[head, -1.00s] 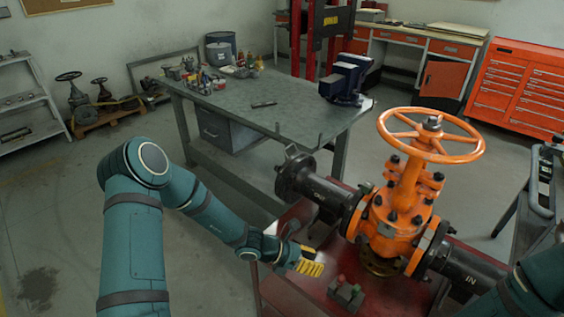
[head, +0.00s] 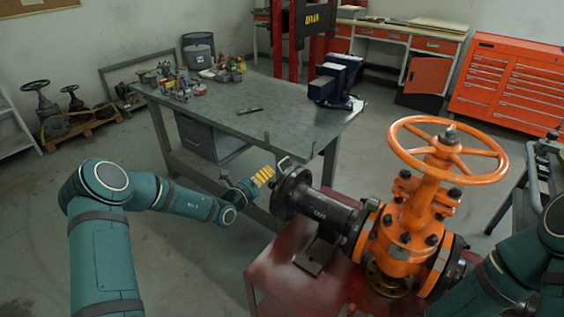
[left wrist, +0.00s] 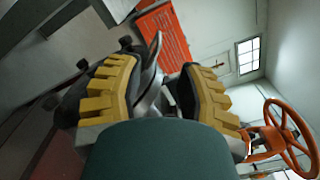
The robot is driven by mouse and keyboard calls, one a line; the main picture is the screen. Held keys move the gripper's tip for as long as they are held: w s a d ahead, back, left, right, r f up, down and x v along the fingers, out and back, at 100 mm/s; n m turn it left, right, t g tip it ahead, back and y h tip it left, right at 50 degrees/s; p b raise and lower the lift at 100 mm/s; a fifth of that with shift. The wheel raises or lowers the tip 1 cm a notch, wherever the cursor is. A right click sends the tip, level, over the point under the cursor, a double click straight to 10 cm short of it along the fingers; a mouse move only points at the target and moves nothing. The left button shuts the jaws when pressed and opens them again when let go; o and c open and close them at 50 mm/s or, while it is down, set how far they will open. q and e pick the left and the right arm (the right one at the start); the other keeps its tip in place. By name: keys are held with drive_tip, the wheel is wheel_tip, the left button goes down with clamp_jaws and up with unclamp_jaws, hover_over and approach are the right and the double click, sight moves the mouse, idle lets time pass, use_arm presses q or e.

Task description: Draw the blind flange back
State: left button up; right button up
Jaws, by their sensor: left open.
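The blind flange (head: 288,192) is the dark disc at the left end of the black pipe marked OUT (head: 325,213), joined to the orange gate valve (head: 408,225). A light metal handle (head: 284,165) stands at its upper left edge. My left gripper (head: 266,174) is just left of that handle, its yellow fingers pointing at it. In the left wrist view the fingers (left wrist: 160,92) are apart, and a curved metal piece, apparently the handle (left wrist: 152,65), shows between them. I cannot tell whether they touch it. My right arm enters at lower right; its gripper is out of view.
The valve stands on a red table (head: 275,270). A grey workbench (head: 245,120) with a blue vise (head: 333,80) is behind the flange. Several small items lie at the bench's far left. Open floor lies left of the red table.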

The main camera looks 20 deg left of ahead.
sight(282, 161)
use_arm(q)
drive_tip(key=b+x, duration=0.1)
drive_tip(key=x, duration=0.9)
drive_tip(key=shift+b, duration=0.35)
drive_tip(key=shift+c, duration=0.2)
clamp_jaws()
